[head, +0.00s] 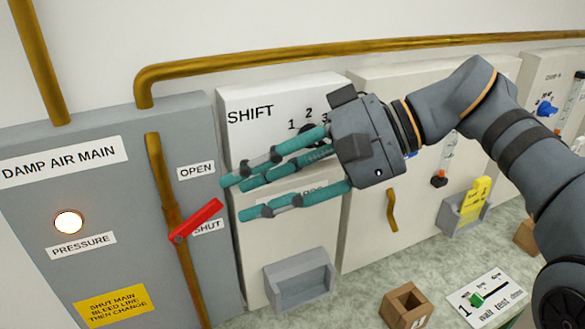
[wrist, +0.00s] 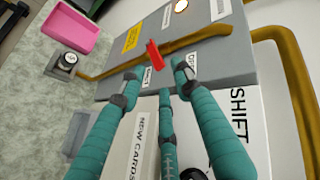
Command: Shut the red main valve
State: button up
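The red main valve handle (head: 197,220) is a short lever on a brown vertical pipe (head: 161,180) on the grey DAMP AIR MAIN panel (head: 110,190). It slants up and right from its pivot, partly over the SHUT label (head: 210,227) and below the OPEN label (head: 196,170). My gripper (head: 238,197) has teal fingers, spread apart with nothing between them. Its fingertips appear just right of the lever's free end; contact is not visible. In the wrist view, the red lever (wrist: 154,53) lies just beyond the fingertips (wrist: 158,78).
A round pressure lamp (head: 69,222) glows on the panel. The SHIFT box (head: 262,95) stands behind my gripper, with a grey tray (head: 300,285) below. A brown pipe (head: 350,50) runs along the wall. A pink tray (wrist: 73,27) and a small gauge (wrist: 66,62) show in the wrist view.

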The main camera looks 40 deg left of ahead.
jog(key=v, duration=0.8)
jog(key=shift+w, duration=0.1)
jog(key=shift+c, duration=0.9)
